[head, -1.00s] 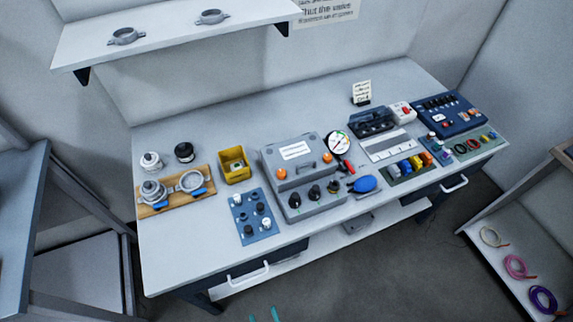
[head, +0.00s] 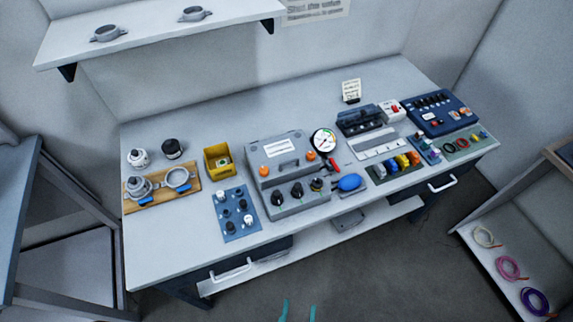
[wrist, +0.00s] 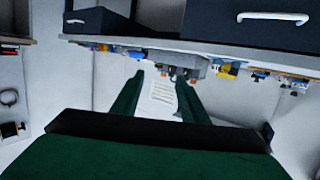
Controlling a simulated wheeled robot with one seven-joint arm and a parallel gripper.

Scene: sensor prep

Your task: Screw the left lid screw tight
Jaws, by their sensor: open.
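The grey case (head: 282,150) stands on the workbench, its lid down with a white label and a handle. The left lid screw (head: 264,171) is an orange knob at the lid's front left. A matching orange knob, the right lid screw (head: 310,155), sits at its right. I cannot tell how deep either is screwed in. My gripper (head: 298,309) shows only as two teal fingertips at the bottom edge, in front of the bench and well apart from the case. In the wrist view my gripper (wrist: 160,88) has its green fingers spread, with nothing held between them.
On the bench (head: 160,245), a blue board (head: 237,229) with knobs and a yellow bin (head: 217,160) stand left of the case. A gauge (head: 322,141) and a blue bulb (head: 349,182) are at its right. A shelf (head: 150,32) overhangs the back left.

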